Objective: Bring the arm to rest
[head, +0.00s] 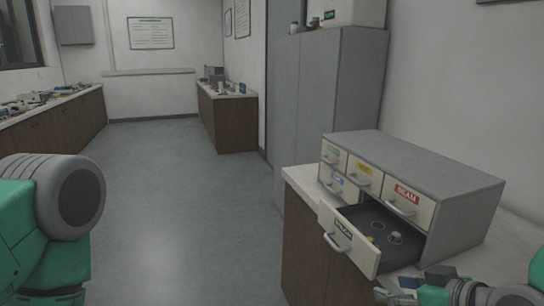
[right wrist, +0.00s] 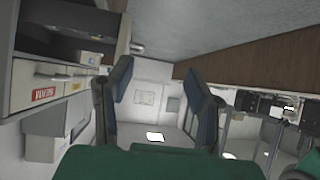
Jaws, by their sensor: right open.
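My right gripper (head: 432,292) is at the bottom right of the head view, in front of the grey drawer cabinet and to the right of its open drawer. In the right wrist view its two fingers (right wrist: 158,75) stand wide apart with nothing between them. It appears clear of the drawer. Part of my left arm shows at the left edge of the head view; its gripper is out of frame.
The grey drawer cabinet (head: 440,172) stands on a counter (head: 303,180). Its lower drawer (head: 350,243) is pulled out, with small round items inside. A tall grey locker (head: 330,90) stands behind. The floor (head: 180,210) to the left is clear.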

